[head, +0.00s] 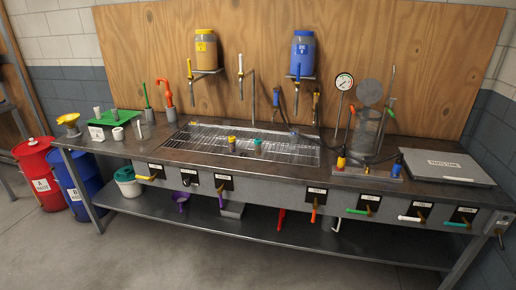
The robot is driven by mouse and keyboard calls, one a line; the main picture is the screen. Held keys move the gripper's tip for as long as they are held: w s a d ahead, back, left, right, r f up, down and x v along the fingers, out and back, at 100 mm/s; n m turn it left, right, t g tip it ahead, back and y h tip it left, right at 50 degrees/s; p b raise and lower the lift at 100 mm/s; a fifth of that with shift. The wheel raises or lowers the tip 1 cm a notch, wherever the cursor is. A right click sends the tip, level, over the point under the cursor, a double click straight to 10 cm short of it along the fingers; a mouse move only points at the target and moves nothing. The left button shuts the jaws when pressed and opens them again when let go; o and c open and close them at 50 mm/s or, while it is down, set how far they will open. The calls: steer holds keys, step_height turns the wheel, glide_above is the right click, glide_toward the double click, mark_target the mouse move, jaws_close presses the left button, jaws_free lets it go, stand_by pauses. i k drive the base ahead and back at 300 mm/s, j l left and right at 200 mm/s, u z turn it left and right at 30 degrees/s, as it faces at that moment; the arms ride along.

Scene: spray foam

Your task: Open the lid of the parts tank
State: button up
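The parts tank is at the right end of the workbench. Its flat grey lid (447,168) bears a white label that seems to read "PARTS TANK". The lid lies flat and looks closed, so the inside of the tank is hidden. No handle can be made out on it at this size. My gripper is not in this view.
The bench (370,180) holds a wire grate (200,145) in its middle. A glass chamber (368,132) with a gauge (344,81) stands left of the tank. Coloured handles (411,218) stick out along the front. Clear floor (200,255) lies before the bench.

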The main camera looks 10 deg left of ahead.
mark_target(461, 168)
steer(key=i+l, duration=1.9)
steer(key=i, duration=0.2)
steer(key=l+z, duration=0.05)
